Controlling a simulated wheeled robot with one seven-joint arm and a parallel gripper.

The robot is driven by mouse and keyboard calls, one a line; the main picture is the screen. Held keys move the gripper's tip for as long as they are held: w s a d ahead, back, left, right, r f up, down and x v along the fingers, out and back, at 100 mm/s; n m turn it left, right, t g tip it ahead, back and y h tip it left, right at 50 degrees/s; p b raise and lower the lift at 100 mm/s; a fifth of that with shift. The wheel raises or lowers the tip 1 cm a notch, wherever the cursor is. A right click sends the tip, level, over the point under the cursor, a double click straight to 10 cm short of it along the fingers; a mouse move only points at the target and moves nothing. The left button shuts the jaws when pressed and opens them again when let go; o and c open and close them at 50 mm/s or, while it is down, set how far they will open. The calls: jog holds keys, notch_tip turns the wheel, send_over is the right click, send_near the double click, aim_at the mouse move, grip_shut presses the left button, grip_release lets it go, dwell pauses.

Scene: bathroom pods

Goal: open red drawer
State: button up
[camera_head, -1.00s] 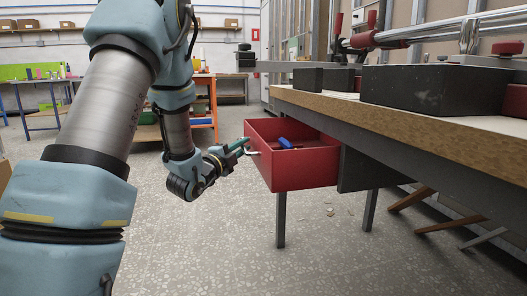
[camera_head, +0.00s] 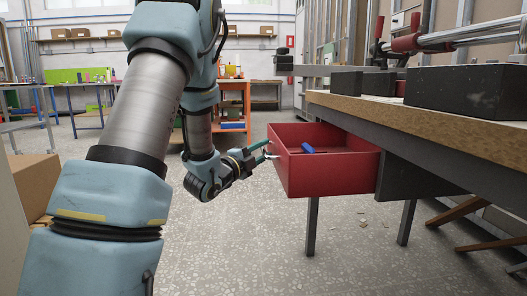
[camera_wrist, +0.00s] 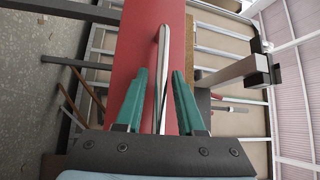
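The red drawer (camera_head: 320,173) is pulled well out from under the workbench and its inside shows. A blue object (camera_head: 308,149) lies in it. The metal handle (camera_wrist: 163,70) is on the drawer's red front, which also shows in the wrist view (camera_wrist: 137,35). My gripper (camera_head: 268,150) is at the handle. In the wrist view its two green fingers (camera_wrist: 159,72) stand apart, one on each side of the handle bar, with gaps between. Nothing is gripped.
The wooden workbench (camera_head: 430,117) runs along the right, with dark blocks (camera_head: 464,92) on top. A cardboard box (camera_head: 34,186) is at the left edge. An orange shelf (camera_head: 234,88) stands behind. The floor (camera_head: 240,240) in front of the drawer is mostly clear.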

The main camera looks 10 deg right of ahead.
jog(key=shift+o, duration=0.5)
jog(key=p+v, duration=0.1)
jog(key=v, duration=0.9)
jog(key=shift+s+a, duration=0.2)
jog(key=shift+a, duration=0.1)
